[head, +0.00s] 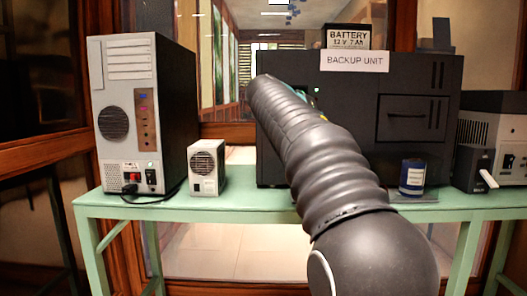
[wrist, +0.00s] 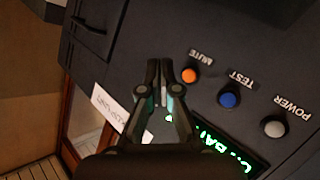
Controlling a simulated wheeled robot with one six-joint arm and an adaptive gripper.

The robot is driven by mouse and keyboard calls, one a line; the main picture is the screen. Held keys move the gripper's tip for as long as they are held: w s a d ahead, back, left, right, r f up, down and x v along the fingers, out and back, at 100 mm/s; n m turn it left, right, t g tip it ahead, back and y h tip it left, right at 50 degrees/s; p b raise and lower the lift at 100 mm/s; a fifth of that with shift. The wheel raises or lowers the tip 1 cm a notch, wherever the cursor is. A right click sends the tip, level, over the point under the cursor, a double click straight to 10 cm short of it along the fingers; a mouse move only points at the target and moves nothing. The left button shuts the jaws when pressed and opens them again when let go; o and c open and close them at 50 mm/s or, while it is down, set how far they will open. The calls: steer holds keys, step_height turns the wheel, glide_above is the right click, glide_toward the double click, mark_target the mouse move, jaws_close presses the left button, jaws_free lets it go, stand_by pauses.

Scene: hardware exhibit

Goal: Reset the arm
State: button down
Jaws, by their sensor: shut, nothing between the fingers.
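My arm reaches forward across the head view and hides much of the front of the black backup unit (head: 410,85). My gripper (wrist: 160,68) shows in the wrist view with its two fingers together and nothing held. It is in front of the unit's dark panel (wrist: 125,30); I cannot tell the exact gap. Beside the fingers are an orange MUTE button (wrist: 189,75), a blue TEST button (wrist: 228,99) and a grey POWER button (wrist: 274,128). A green lit display (wrist: 225,150), partly hidden by my gripper, reads in part "BA". The lettering is tilted and upside down.
The green bench (head: 240,202) carries a computer tower (head: 127,110), a small white vented box (head: 206,168), a blue can (head: 412,177) and grey devices (head: 500,135) at right. A battery (head: 348,36) stands on the unit behind its "BACKUP UNIT" label (head: 354,61).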

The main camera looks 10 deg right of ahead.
steer(key=s+a+f+n+y, duration=0.2)
steer(key=s+a+f+y, duration=0.2)
steer(key=s+f, duration=0.7)
steer(key=s+a+f+n+g+y+p, duration=0.1)
steer(key=s+a+f+y, duration=0.3)
steer(key=s+a+f, duration=0.4)
steer(key=s+a+f+n+g+y+p, duration=0.1)
steer(key=s+a+f+n+y, duration=0.2)
steer(key=s+f, duration=1.3)
steer(key=s+a+y, duration=0.1)
steer(key=a, duration=0.2)
steer(key=shift+y, duration=0.3)
